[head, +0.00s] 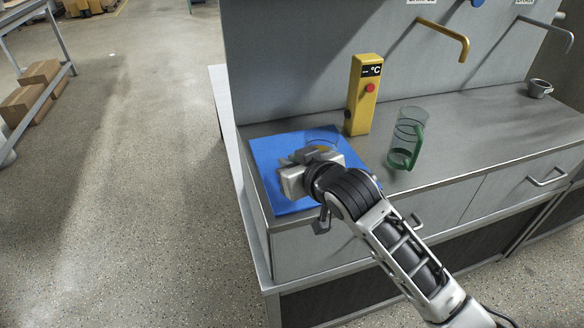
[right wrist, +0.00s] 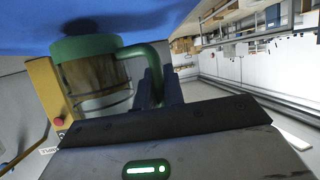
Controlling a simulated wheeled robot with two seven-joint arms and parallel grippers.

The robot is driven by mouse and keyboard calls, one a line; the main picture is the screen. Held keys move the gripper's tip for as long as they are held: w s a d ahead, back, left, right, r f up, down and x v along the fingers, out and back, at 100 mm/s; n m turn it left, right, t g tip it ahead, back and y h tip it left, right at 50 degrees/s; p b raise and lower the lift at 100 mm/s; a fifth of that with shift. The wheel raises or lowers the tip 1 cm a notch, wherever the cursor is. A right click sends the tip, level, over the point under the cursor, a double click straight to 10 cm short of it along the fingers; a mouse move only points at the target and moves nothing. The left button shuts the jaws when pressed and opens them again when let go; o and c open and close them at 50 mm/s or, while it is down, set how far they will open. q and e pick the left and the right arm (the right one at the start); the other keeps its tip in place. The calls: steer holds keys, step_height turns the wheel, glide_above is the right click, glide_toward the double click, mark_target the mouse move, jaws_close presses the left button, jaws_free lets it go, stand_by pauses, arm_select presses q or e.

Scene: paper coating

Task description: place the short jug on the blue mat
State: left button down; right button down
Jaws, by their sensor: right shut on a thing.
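My right gripper (head: 308,172) is over the blue mat (head: 262,152) and hides most of the short jug in the head view. In the right wrist view, the short jug (right wrist: 92,78) shows clear walls, a green base and a green handle, and appears upside down. The fingers (right wrist: 160,92) are shut on its handle. The jug's green base is close to the blue mat (right wrist: 190,12), with a dark shadow beside it. I cannot tell whether they touch. My left gripper is not in view.
A taller clear jug with a green handle (head: 408,135) stands right of the mat. A yellow temperature post (head: 361,98) stands behind the mat. A small grey cup (head: 539,88) is at the far right. Bare counter (head: 475,125) lies between.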

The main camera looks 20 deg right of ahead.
steer(key=shift+f, duration=0.4)
steer(key=shift+f, duration=0.1)
steer(key=c, duration=1.5)
jaws_free()
steer(key=shift+f, duration=0.1)
